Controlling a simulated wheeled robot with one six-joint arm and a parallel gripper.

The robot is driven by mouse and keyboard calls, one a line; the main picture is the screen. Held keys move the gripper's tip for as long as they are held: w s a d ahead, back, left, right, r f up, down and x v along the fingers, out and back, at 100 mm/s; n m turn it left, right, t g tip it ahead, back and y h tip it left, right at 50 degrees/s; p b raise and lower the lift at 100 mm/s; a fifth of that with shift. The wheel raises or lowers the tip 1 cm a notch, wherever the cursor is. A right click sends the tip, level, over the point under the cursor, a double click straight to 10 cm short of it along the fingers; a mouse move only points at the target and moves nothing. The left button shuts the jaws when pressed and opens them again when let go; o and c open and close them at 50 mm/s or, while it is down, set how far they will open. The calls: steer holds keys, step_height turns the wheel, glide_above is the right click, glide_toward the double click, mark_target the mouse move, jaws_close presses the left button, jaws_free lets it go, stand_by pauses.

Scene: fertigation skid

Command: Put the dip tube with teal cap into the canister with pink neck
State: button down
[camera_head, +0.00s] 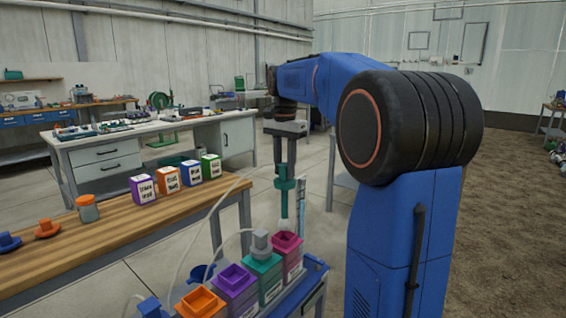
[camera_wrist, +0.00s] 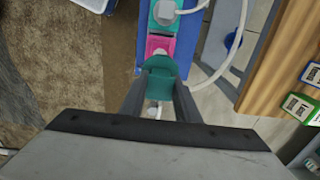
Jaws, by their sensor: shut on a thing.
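My gripper (camera_head: 284,165) is shut on the teal-capped dip tube (camera_head: 285,186) and holds it roughly upright. The tube's pale lower end hangs close to the square pink neck of a canister (camera_head: 290,262). I cannot tell whether the tip is above the opening or just inside it. In the wrist view the teal cap (camera_wrist: 158,76) sits between the fingers (camera_wrist: 160,102), and the pink neck (camera_wrist: 158,46) shows just beyond it, partly hidden by the cap.
Canisters with teal (camera_head: 262,264), purple (camera_head: 235,279) and orange (camera_head: 201,301) necks stand in a row beside the pink one; a grey cap sits on the teal neck. Pale hoses (camera_head: 205,222) loop beside them. A wooden bench (camera_head: 120,228) at left carries labelled boxes and a jar.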

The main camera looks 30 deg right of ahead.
mark_target(285, 218)
steer(key=shift+f, duration=9)
steer(key=c, duration=1.3)
jaws_free()
steer(key=shift+o, duration=0.2)
step_height(285, 218, up, 18)
steer(key=shift+f, duration=0.25)
